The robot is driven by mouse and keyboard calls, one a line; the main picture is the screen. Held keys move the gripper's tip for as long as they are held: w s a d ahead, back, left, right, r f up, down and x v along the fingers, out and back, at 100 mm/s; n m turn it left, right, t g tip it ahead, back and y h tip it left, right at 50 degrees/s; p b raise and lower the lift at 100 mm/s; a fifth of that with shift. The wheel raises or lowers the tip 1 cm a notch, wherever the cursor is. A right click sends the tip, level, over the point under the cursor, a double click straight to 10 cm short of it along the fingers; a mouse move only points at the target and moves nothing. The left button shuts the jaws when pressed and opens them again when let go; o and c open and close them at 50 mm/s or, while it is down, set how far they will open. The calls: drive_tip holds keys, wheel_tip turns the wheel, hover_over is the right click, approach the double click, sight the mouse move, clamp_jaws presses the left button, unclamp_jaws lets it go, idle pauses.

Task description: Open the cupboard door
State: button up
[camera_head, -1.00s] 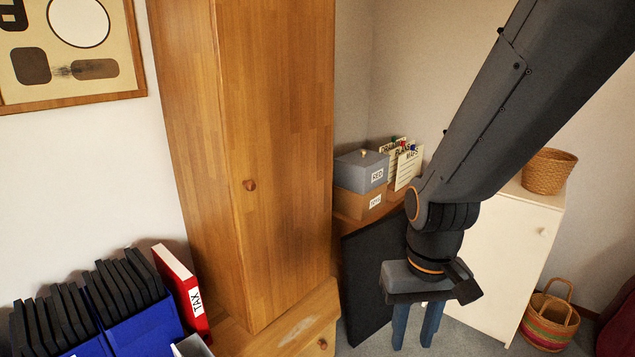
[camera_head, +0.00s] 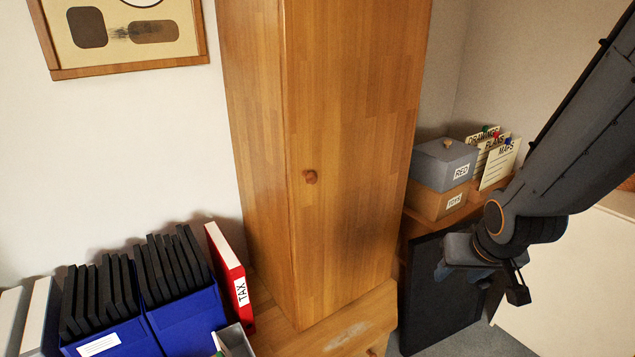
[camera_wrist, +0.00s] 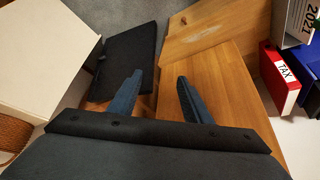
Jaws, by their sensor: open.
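The tall wooden cupboard (camera_head: 253,130) stands in the middle of the head view, its door (camera_head: 360,130) shut. A small round wooden knob (camera_head: 310,177) sits near the door's left edge. My gripper (camera_head: 468,272) is to the right of the cupboard and lower than the knob, apart from both. Its fingers are mostly hidden in the head view. In the wrist view the two blue-grey fingers of my gripper (camera_wrist: 159,78) are spread with nothing between them.
Blue file boxes (camera_head: 190,325) and a red TAX binder (camera_head: 229,275) stand left of the cupboard. Stacked boxes (camera_head: 445,165) sit on a shelf to its right. A black panel (camera_head: 440,300) leans below them. A white cabinet (camera_head: 570,270) is at far right.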

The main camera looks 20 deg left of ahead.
drive_tip(key=w+a+n+t+y, duration=0.1)
drive_tip(key=w+a+t+y, duration=0.15)
drive_tip(key=w+a, duration=0.4)
drive_tip(key=n+t+y, duration=0.4)
drive_tip(key=y, duration=0.7)
approach(314, 182)
drive_tip(key=x, duration=0.2)
drive_tip(key=shift+g, duration=0.25)
drive_tip(key=x, duration=0.7)
drive_tip(key=shift+r, duration=0.15)
clamp_jaws()
